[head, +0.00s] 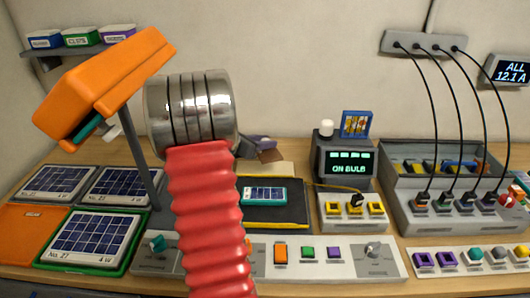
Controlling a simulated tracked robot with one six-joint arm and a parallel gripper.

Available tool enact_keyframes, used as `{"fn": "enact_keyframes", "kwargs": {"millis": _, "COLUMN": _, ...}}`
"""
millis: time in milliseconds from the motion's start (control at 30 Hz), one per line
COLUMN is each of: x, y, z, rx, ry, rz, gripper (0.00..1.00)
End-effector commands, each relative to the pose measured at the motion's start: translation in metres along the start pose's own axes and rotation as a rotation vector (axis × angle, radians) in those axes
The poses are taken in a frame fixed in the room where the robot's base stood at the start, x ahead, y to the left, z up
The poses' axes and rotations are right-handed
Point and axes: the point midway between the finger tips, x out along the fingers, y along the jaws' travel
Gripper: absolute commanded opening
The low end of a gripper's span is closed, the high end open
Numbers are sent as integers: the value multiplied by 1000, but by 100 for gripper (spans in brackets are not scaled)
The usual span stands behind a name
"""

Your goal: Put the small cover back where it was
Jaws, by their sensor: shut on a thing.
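My arm with its red ribbed sleeve rises in the middle of the head view and ends in a ringed metal wrist. I cannot pick out the small cover for certain. A grey-purple piece (259,141) partly shows behind and to the right of the wrist, above a brown cardboard-like piece (270,156). A teal device with a small panel (264,195) lies on a black mat (290,214) just right of the sleeve.
An orange lamp (110,80) on a grey post overhangs the left side. Solar panels (95,238) lie at left. The ON BULB tester (345,160), a yellow-socket block (353,222), a control strip (330,258) and a grey cabled box (410,215) fill the right.

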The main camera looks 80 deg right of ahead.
Motion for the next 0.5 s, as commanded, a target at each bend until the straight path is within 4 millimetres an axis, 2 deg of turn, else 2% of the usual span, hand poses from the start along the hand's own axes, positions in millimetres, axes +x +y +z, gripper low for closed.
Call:
{"fn": "enact_keyframes", "kwargs": {"millis": 267, "x": 1, "y": 0, "z": -2, "rx": -1, "ry": 0, "rz": -1, "gripper": 3}}
{"fn": "enact_keyframes", "kwargs": {"millis": 500, "x": 12, "y": -1, "z": -27, "rx": -4, "ry": 1, "rz": -2, "gripper": 3}}
